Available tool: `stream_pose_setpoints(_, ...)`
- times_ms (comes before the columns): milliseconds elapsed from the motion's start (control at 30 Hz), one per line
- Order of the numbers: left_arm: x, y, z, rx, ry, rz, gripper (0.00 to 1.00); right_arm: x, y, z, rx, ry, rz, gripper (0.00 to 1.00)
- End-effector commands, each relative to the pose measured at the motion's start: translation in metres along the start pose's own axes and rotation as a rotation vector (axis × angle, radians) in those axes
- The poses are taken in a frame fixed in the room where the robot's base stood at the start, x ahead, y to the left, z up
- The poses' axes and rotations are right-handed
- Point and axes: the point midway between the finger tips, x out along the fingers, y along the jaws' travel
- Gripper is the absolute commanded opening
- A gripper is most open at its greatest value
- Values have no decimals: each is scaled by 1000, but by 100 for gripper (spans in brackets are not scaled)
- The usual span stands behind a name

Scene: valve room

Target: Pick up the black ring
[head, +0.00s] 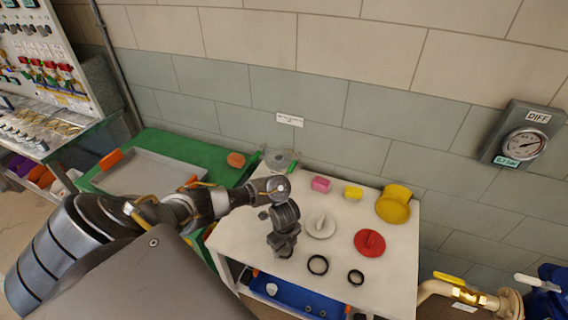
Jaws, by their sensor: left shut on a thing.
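My left gripper (284,248) points down over the left front part of the white table (240,238). It is shut on a small dark thing, mostly hidden by the fingers, so I cannot tell its shape. Two black rings lie flat on the table to the right of the gripper, apart from it. The larger black ring (310,269) is nearer, and the smaller black ring (349,277) is farther right. My right gripper is not in view.
The table also holds a white disc with a handle (320,228), a red disc (369,243), a yellow part (393,207), a pink cylinder (320,184) and a small yellow block (353,192). A blue bin (290,296) is below. A gauge (523,145) hangs on the wall.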

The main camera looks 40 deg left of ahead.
Motion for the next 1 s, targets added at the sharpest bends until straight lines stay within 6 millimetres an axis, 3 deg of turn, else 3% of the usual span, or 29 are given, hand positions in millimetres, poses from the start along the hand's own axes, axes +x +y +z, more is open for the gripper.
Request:
stream_pose_setpoints(100, -24, -3, 1, 3, -2, -8, 31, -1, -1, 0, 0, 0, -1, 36)
stream_pose_setpoints(200, -54, 17, -10, 9, -3, -2, 31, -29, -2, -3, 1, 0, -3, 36)
stream_pose_setpoints(367, -91, 43, -28, 10, -2, -4, 31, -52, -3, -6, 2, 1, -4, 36)
stream_pose_setpoints(500, -100, 73, -48, 9, 1, -2, 31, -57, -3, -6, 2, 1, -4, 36)
stream_pose_setpoints(700, -114, 102, -67, 5, 0, -2, 31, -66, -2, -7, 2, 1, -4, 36)
stream_pose_setpoints(1000, -119, 117, -77, 0, 0, -1, 31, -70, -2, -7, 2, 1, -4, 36)
